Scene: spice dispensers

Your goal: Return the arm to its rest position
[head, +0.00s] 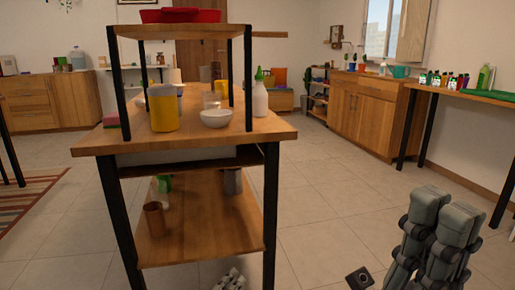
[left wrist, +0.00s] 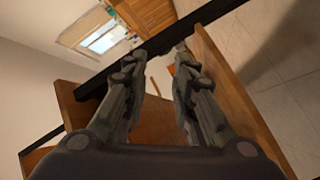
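My left gripper (left wrist: 161,55) is open in the left wrist view, with a gap between its fingers and nothing held. Behind it are wooden boards and a black post (left wrist: 230,20). In the head view only a small part of the left gripper (head: 230,281) shows at the bottom edge, by the front of the shelf table (head: 255,133). My right gripper (head: 443,212) stands upright at the lower right in the head view. Its two fingers lie side by side with nothing visible between them. It is over open floor, apart from the furniture.
The shelf table carries a yellow container (head: 164,108), a white bowl (head: 216,118) and a white bottle (head: 260,98). A brown cup (head: 154,219) is on its lower shelf. A side table with bottles (head: 490,96) stands at right. Tiled floor (head: 335,215) between is clear.

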